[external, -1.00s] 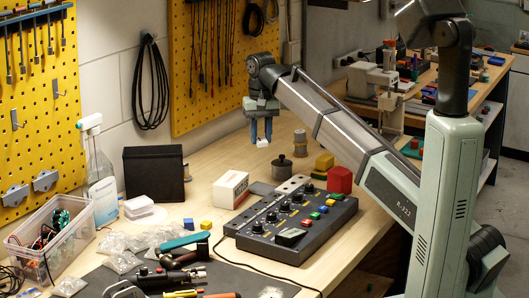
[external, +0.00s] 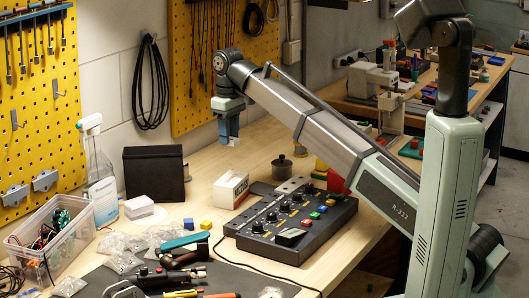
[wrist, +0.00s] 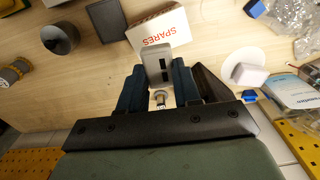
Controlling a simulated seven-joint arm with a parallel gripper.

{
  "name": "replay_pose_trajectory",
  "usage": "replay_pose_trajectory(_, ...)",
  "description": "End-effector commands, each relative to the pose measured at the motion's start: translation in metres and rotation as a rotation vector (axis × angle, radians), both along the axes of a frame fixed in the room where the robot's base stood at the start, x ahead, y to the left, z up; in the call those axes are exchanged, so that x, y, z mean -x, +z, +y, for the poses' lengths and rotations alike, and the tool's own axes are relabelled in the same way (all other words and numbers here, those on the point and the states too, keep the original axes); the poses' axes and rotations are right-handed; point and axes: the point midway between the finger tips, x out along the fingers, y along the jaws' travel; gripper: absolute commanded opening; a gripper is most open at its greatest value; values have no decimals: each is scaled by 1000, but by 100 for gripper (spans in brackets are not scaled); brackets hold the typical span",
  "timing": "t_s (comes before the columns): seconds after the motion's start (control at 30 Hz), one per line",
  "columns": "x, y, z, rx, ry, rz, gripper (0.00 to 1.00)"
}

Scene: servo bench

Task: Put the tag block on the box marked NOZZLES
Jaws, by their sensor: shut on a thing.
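My gripper (external: 230,133) hangs above the back of the bench, pointing down. Its blue fingers are shut on a small pale grey block, the tag block (wrist: 157,62), which has a dark slot on its face; its light end (external: 234,141) shows below the fingertips. In the wrist view the fingers (wrist: 158,90) flank it. A white box with red lettering (external: 230,189) stands on the bench below and apart from the gripper; the wrist view reads SPARES on this box (wrist: 158,29). I can read no NOZZLES marking in any view.
A black box (external: 153,173) stands by the wall, left of my gripper. A spray bottle (external: 101,180), a white block on a dish (external: 139,206), a dark pot (external: 282,168) and a control panel (external: 290,225) are around. Bare wood lies between the black and SPARES boxes.

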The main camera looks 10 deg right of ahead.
Motion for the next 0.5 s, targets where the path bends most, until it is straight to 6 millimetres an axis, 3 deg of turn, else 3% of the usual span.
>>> replay_pose_trajectory(0.17,0,-6,0,0,38,0,4)
replay_pose_trajectory(0.5,1,-55,-1,1,38,1,4)
